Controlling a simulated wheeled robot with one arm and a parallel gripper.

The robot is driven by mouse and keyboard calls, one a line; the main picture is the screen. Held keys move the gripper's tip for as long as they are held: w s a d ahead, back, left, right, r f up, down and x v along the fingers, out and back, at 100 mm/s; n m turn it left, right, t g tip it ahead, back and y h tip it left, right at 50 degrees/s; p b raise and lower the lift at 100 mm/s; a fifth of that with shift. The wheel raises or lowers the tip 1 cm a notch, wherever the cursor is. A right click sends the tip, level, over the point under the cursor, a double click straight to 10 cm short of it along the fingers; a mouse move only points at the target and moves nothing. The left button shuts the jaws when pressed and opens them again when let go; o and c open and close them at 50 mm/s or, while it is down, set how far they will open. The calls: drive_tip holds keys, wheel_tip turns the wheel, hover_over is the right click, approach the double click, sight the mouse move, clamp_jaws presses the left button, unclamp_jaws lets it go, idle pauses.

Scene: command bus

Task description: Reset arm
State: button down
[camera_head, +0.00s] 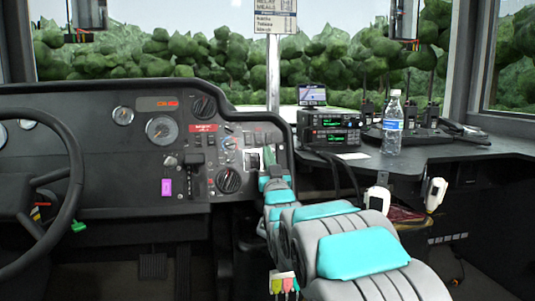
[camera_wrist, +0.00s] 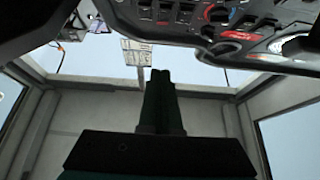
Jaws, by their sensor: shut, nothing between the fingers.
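My arm, grey with teal covers, reaches from the lower right of the head view toward the dashboard (camera_head: 110,190). The wrist view appears upside down, with the dashboard's switches and knobs (camera_wrist: 218,13) along the top. The fingertips show against a bright window, apart from the panel in the picture.
A steering wheel (camera_head: 68,200) is at the left. On the right-hand counter (camera_head: 440,150) stand a water bottle (camera_head: 392,125), stacked radios (camera_head: 328,136) and several handheld radios. Two white handsets (camera_head: 435,193) hang at the counter's front edge. A vertical pole (camera_head: 273,75) rises behind my arm.

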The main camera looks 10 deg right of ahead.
drive_tip(key=s+d+f+g+p, duration=0.1)
drive_tip(key=s+f+g+p, duration=0.4)
drive_tip(key=s+f+g, duration=1.15)
drive_tip(key=s+f+g+p, duration=0.2)
drive_tip(key=s+f+g, duration=0.1)
drive_tip(key=s, duration=1.7)
drive_tip(key=s+a+f+g+p, duration=0.1)
drive_tip(key=s+f+g, duration=0.3)
drive_tip(key=s, duration=1.6)
drive_tip(key=shift+s+g+p, duration=0.25)
drive_tip(key=shift+g+p, duration=0.25)
drive_tip(key=shift+g, duration=0.65)
drive_tip(key=shift+f, duration=0.1)
